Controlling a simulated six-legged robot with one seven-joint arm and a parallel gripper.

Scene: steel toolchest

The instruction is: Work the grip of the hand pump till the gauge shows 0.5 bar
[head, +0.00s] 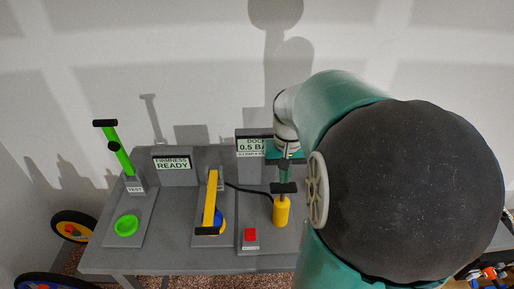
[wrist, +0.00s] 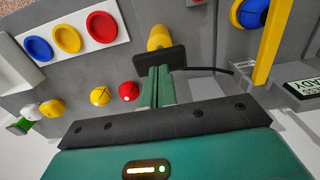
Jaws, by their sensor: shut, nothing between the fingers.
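The hand pump has a yellow barrel (head: 281,211) and a black crosswise grip (head: 284,188) above it on a short rod. In the wrist view the black grip (wrist: 172,57) lies just beyond my fingertips, with the yellow barrel (wrist: 157,38) behind it. My gripper (head: 285,178) points down at the grip. It is shut and empty; its green fingers (wrist: 156,82) end at the grip, and I cannot tell whether they touch it. The display (head: 252,147) reads "DOCK 0.5 BA", its right part hidden by my arm; its small lower line is too blurred to read.
A red button (head: 250,235) stands left of the pump. Further left are a yellow lever (head: 210,200), a "FIRMNESS READY" display (head: 173,164), a green lever (head: 122,158) and a green disc (head: 127,225). A black hose (head: 247,190) runs toward the pump. My arm hides the bench's right side.

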